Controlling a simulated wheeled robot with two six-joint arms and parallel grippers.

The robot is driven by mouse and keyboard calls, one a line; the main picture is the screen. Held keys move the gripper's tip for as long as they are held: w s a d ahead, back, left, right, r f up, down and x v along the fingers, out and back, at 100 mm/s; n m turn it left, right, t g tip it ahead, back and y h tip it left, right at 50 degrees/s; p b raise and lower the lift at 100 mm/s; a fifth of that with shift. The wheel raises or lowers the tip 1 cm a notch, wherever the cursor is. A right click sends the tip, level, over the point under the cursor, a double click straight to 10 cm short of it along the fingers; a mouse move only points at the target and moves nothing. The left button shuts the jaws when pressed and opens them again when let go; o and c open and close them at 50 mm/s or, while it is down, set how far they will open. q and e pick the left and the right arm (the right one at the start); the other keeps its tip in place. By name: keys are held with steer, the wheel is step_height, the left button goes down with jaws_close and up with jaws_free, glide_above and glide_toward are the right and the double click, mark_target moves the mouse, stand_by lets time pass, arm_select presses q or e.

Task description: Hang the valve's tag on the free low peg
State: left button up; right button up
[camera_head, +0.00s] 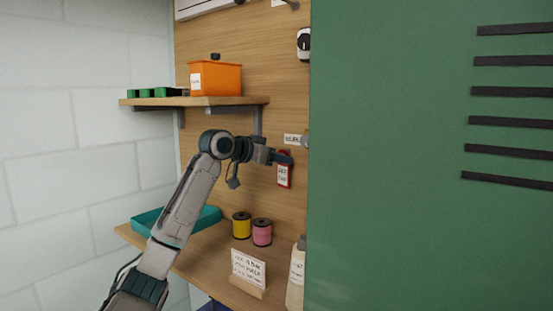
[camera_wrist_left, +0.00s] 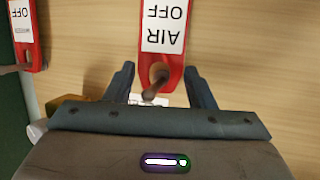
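A red tag with a white "AIR OFF" label (camera_wrist_left: 164,30) is upside down in the left wrist view. A dark peg (camera_wrist_left: 154,89) shows at its hole, and the tag appears to hang on it. My left gripper (camera_wrist_left: 160,84) is open, with a finger on each side of the tag's holed end and small gaps between. In the head view the red tag (camera_head: 284,174) hangs against the wooden board just below my left gripper (camera_head: 285,157). A second red tag (camera_wrist_left: 23,35) reading "OFF" is at the left of the wrist view. My right gripper is out of view.
A large green panel (camera_head: 400,150) covers the right side of the head view. A shelf (camera_head: 225,101) with an orange bin (camera_head: 214,78) is above left. The lower shelf (camera_head: 205,262) holds a teal tray (camera_head: 206,219), two spools (camera_head: 262,232), a sign (camera_head: 248,267) and a bottle (camera_head: 296,278).

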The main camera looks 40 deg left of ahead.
arm_select(q)
steer(key=o, duration=0.4)
steer(key=shift+c, duration=0.2)
steer(key=shift+s, duration=0.1)
steer(key=b+v, duration=0.5)
steer(key=v, duration=0.5)
steer(key=shift+s, duration=0.35)
steer(key=shift+r, duration=0.1)
